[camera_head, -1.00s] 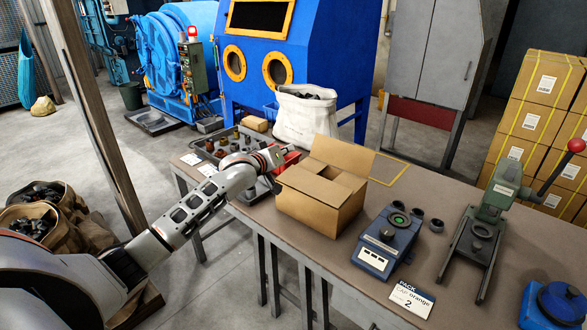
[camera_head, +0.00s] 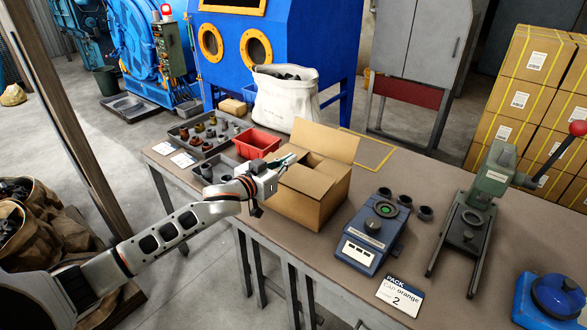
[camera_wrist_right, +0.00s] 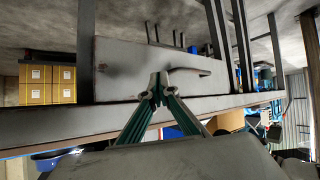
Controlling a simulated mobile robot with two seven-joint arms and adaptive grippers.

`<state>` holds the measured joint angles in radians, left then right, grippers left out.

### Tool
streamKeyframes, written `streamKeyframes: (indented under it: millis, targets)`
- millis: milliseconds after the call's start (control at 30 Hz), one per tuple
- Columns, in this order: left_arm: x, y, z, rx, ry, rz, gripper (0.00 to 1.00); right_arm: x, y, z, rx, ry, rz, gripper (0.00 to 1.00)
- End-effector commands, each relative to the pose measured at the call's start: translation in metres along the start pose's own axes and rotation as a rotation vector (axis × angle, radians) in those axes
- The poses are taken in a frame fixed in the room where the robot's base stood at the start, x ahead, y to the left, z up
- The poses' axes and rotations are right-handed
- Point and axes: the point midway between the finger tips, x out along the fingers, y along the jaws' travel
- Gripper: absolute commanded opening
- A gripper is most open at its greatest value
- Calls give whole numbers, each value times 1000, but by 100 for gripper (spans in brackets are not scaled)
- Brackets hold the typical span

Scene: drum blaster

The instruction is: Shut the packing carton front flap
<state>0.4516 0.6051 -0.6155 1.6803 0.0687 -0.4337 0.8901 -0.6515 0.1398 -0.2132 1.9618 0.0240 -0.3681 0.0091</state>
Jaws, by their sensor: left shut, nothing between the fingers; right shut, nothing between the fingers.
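The open packing carton (camera_head: 290,208) stands on the table, left of the blue scale-like device. Its back flap (camera_head: 328,141) stands up. The front flap (camera_head: 307,181) slopes over the near part of the opening, and a gap shows behind it. My left gripper (camera_head: 287,160) is at the carton's left top edge, its fingertips close to the rim; I cannot tell whether they touch it. It is shut and empty. My right gripper (camera_wrist_right: 160,88) shows only in the right wrist view, shut and empty, with the table's underside and legs beyond it.
A red bin (camera_head: 257,143) and a tray of small parts (camera_head: 206,130) sit behind and left of my left gripper. A white sack (camera_head: 284,97) is at the back. The blue device (camera_head: 373,230) and a lever press (camera_head: 470,220) stand to the right.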

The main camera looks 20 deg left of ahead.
Motion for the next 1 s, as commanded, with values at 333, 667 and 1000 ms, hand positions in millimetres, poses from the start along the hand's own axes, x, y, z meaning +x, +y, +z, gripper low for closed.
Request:
streamKeyframes:
  millis: [333, 667, 1000]
  targets:
    - [30, 0, 32, -2, -2, -1, 0, 6, 0, 8, -1, -1, 1, 0]
    - [32, 0, 40, -1, -1, 0, 0, 6, 0, 8, 0, -1, 1, 0]
    - [36, 0, 49, -6, -2, -1, 0, 4, 1, 3, -1, 2, 1, 0]
